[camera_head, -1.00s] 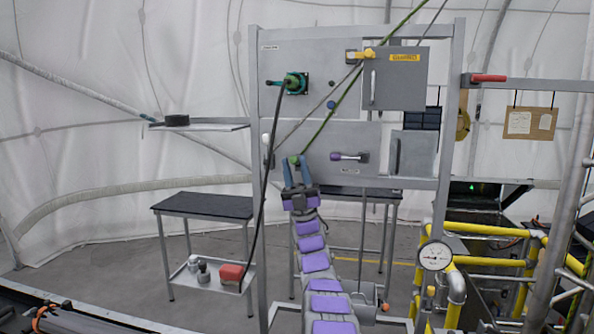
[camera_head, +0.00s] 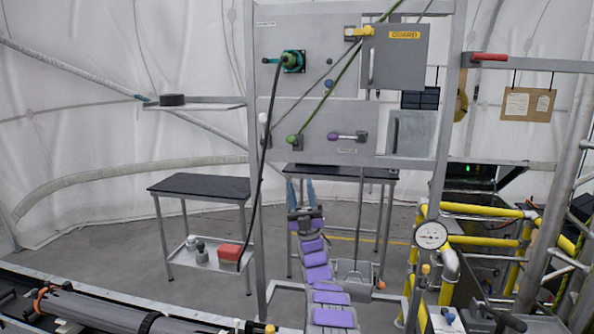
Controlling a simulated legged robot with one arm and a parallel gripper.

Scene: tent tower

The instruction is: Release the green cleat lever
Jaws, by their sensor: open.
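The green cleat lever (camera_head: 291,140) shows as a small green knob beside a grey fitting at the lower left of the lower grey panel. A green rope (camera_head: 340,82) runs from near it up and to the right, past the panel top. My gripper (camera_head: 301,186), with two blue fingers, is below the panel's lower edge, under the lever and apart from it. The fingers point up, spread and empty. Whether the lever is locked or released is too small to tell.
A purple-handled lever (camera_head: 347,136) is on the same panel, right of the green one. A black hose (camera_head: 266,130) hangs from a green connector (camera_head: 292,60). A yellow lever (camera_head: 360,32) sits above. A dark-topped table (camera_head: 200,186) stands left, yellow pipes (camera_head: 480,210) right.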

